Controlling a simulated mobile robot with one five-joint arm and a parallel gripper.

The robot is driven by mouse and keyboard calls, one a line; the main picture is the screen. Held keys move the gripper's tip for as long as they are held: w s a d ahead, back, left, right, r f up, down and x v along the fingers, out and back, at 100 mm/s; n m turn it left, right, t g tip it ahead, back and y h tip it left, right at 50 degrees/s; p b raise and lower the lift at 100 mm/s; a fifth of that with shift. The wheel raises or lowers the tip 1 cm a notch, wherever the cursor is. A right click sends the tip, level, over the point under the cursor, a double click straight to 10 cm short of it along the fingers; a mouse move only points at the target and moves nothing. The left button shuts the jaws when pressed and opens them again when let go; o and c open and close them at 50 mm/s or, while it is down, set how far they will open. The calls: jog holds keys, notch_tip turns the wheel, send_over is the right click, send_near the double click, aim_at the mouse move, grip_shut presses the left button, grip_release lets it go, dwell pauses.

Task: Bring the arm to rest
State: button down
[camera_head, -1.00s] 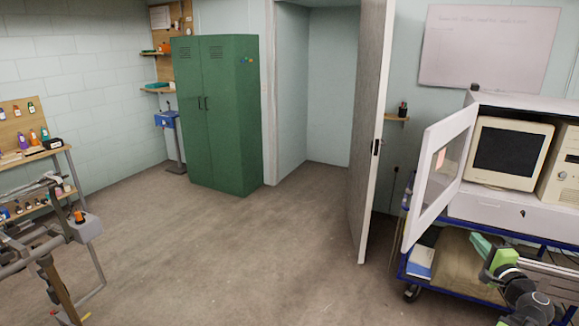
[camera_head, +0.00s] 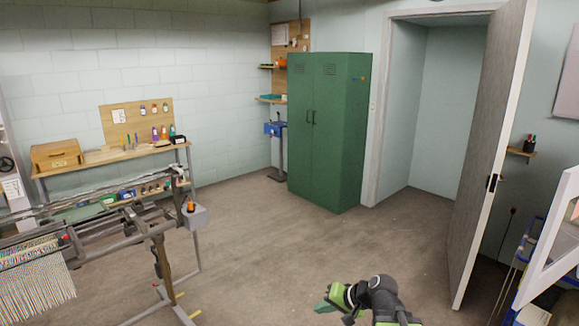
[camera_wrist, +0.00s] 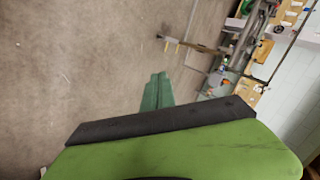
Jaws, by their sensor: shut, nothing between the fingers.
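My gripper (camera_head: 324,304) shows at the bottom of the head view, over bare floor. Its green fingers are together with nothing between them. My black and green arm bends up and over to the right of it. In the wrist view the shut green fingertips (camera_wrist: 158,88) point out past a dark edge toward the floor. Nothing touches the gripper. The lower part of my arm is cut off by the frame edge.
A loom (camera_head: 150,235) with hanging white threads stands at left. A shelf bench (camera_head: 110,158) is behind it. A green locker (camera_head: 330,130), an open door (camera_head: 490,160) and a cart (camera_head: 530,280) lie beyond and right. The middle floor (camera_head: 270,240) is clear.

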jog(key=s+a+f+n+g+h, duration=0.2)
jog(key=s+f+n+g+h, duration=0.1)
jog(key=s+f, duration=0.2)
jog(key=s+d+f+g+h, duration=0.1)
jog(key=s+d+h, duration=0.3)
jog(key=d, duration=0.4)
jog(key=shift+s+d+f+g, duration=0.2)
jog(key=shift+s+f+g, duration=0.15)
jog(key=shift+s+g, duration=0.3)
jog(key=shift+w, duration=0.15)
